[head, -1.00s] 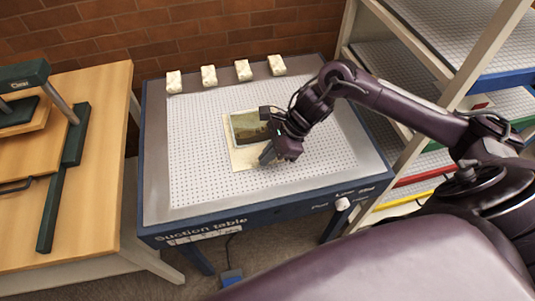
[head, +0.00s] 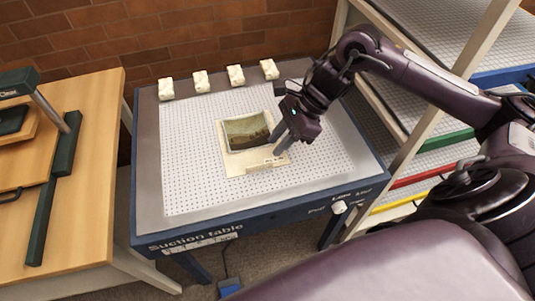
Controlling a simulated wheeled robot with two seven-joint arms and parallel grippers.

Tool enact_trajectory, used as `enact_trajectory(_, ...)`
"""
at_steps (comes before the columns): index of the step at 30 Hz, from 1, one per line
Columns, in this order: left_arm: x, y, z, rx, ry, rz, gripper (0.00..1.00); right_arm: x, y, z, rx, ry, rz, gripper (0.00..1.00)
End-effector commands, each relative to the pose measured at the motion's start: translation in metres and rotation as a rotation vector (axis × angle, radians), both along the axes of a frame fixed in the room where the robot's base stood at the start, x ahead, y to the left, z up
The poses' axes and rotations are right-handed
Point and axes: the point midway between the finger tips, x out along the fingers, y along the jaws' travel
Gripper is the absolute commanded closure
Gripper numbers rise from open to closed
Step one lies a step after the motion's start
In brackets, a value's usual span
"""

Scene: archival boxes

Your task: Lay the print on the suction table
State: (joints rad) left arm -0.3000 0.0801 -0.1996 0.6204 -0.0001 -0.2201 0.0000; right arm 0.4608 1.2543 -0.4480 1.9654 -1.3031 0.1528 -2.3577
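The print (head: 246,131), a small landscape picture with a greenish-brown scene, lies on a cream sheet (head: 236,165) near the middle of the suction table (head: 190,180). Its edges look slightly curved. I cannot tell whether the cream sheet is its mount or a separate piece. The table has a white perforated top, a grey rim and a blue frame. My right gripper (head: 281,141) is at the right edge of the print, low over the cream sheet. Its two grey fingers show a small gap, with nothing clearly between them. My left gripper is out of view.
Several pale wrapped blocks, one a weight-like piece (head: 200,82), line the table's back rim. A wooden bench (head: 90,185) with a green-framed press stands at left. A shelf rack (head: 430,125) stands close at right. A white knob (head: 339,207) is on the table's front.

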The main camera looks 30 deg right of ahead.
Motion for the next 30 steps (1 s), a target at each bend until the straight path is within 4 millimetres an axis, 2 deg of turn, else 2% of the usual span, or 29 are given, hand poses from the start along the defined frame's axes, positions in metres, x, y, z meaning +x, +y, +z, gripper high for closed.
enact_trajectory(3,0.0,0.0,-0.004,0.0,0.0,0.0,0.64,-0.003,-0.012,0.017,-0.003,-0.001,-0.001,0.75)
enact_trajectory(9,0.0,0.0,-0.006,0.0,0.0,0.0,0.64,-0.006,-0.02,0.032,0.0,0.0,0.0,0.75)
enact_trajectory(30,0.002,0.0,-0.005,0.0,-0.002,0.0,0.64,-0.006,-0.02,0.034,0.0,0.001,0.001,0.75)
